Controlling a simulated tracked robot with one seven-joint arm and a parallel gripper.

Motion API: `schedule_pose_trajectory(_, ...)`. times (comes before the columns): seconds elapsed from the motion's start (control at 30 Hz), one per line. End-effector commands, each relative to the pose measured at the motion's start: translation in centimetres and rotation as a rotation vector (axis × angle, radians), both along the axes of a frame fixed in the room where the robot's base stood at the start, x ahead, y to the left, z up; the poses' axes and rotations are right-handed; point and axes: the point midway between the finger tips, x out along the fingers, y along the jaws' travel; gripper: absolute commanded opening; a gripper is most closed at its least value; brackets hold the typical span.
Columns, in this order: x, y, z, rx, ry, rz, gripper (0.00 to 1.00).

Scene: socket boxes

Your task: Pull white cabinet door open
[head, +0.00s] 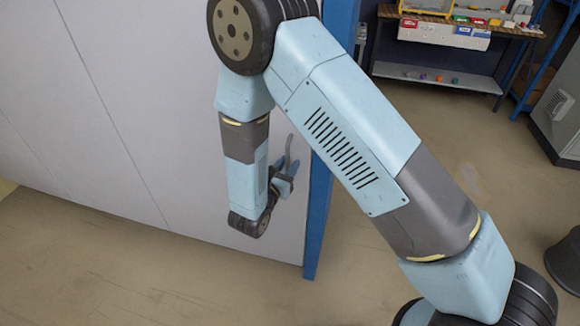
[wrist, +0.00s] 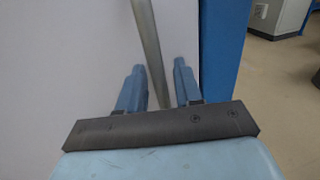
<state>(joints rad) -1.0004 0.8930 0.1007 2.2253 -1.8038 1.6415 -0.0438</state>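The white cabinet door (head: 140,120) is a large pale panel on the left of the head view, its right edge along a blue post (head: 318,215). It fills the left of the wrist view (wrist: 70,60). A grey bar handle (wrist: 149,45) stands upright, slightly tilted, on the door near the post; its top shows in the head view (head: 289,150). My gripper (wrist: 156,82) is at the handle. Its two blue fingers are apart, one on each side of the bar, with gaps visible on both sides. The handle's lower end is hidden behind my gripper's palm.
A workbench (head: 455,20) with several coloured bins stands at the back right. A grey cabinet (head: 560,115) is at the far right, with a dark round object (head: 567,262) below it.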

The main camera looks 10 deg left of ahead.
Motion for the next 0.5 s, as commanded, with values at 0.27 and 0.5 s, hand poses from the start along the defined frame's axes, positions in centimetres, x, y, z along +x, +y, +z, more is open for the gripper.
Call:
schedule_pose_trajectory(0.27,-0.01,0.01,0.0,0.0,0.0,0.0,0.25)
schedule_pose_trajectory(0.5,-0.02,0.02,0.0,0.0,0.0,0.0,0.02)
